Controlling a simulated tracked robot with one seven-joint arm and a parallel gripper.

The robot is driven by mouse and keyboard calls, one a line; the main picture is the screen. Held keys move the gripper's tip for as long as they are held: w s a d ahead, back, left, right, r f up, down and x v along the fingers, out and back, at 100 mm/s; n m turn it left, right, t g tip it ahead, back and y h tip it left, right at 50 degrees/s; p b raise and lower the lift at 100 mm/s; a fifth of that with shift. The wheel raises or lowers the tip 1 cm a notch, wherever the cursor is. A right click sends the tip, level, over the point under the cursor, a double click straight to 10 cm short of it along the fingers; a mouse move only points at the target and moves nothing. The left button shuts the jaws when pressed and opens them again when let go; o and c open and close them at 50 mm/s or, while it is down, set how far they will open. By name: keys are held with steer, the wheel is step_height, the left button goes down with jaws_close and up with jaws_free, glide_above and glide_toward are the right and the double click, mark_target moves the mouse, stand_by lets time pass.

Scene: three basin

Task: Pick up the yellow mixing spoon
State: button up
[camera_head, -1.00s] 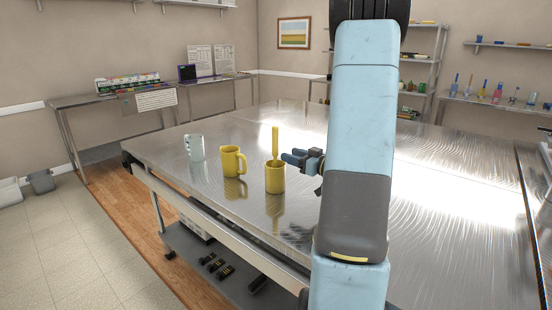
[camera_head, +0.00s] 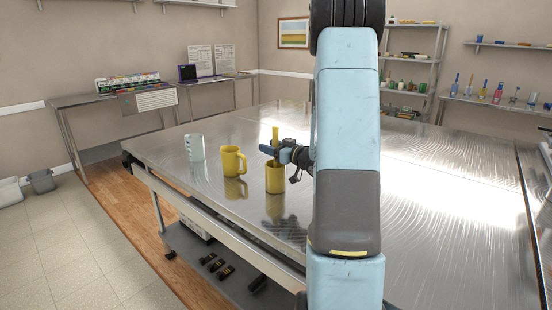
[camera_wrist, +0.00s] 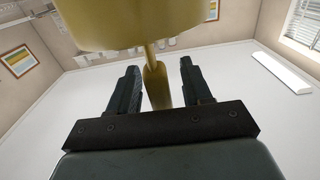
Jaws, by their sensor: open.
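The yellow mixing spoon (camera_head: 275,133) stands upright in a yellow cup (camera_head: 275,183) near the table's front edge, its upper part showing above the rim. Its lower end is hidden inside the cup. My gripper (camera_head: 272,151) reaches in from the right at the spoon's height, just above the cup. In the wrist view, which appears upside down, the spoon (camera_wrist: 156,85) lies between my two open fingers, with a gap on each side. The cup (camera_wrist: 130,20) fills the top of that view, beyond the fingertips.
A yellow mug (camera_head: 232,161) with a handle stands just left of the cup. A pale glass (camera_head: 194,148) stands further left. The shiny metal table (camera_head: 430,220) is otherwise clear on the right. Side tables and shelves line the walls.

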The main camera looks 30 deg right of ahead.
jaws_close()
stand_by(0.4)
steer(key=shift+r, duration=0.1)
step_height(320, 180, up, 10)
stand_by(0.6)
steer(key=c, duration=0.6)
jaws_free()
steer(key=shift+c, duration=0.2)
jaws_close()
